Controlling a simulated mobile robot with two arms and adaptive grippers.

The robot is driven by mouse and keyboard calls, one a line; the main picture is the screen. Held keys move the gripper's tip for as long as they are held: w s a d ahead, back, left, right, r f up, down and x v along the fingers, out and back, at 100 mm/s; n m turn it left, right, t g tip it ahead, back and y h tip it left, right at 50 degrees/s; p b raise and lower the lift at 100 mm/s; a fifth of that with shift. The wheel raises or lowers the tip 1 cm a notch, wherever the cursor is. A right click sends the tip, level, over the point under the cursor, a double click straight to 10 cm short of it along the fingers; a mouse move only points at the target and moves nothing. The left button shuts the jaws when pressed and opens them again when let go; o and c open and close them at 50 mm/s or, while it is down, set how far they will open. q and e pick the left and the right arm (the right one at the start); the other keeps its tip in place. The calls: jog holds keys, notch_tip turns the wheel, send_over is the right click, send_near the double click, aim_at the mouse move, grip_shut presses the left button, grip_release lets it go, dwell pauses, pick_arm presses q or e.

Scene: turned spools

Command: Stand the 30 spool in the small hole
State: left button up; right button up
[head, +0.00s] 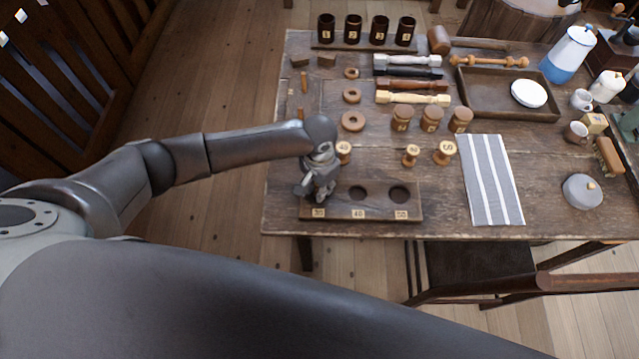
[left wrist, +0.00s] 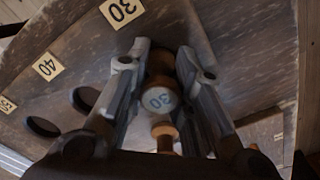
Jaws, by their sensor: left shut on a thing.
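My left gripper (head: 319,190) is over the left end of the dark hole board (head: 380,204), at the hole labelled 30. In the left wrist view my left gripper (left wrist: 165,85) is shut on the 30 spool (left wrist: 158,99), a turned wooden piece whose end marked 30 faces the camera. The spool covers the small hole, so I cannot tell whether its lower end is above the hole or in it. The middle hole (head: 358,193) and right hole (head: 399,193) are empty. My right gripper is not in view.
Behind the board stand a spool (head: 343,150) close to my gripper and two more, a small one (head: 411,155) and a larger one (head: 445,151). Wooden rings (head: 352,121) lie farther back. A striped cloth (head: 490,180) lies to the right.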

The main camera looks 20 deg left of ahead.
pick_arm(q)
jog(key=shift+f, duration=0.1)
dwell(0.3)
jog(key=o, duration=0.8)
jog(key=o, duration=0.6)
notch_tip(320, 180, up, 10)
jog(key=p, duration=1.1)
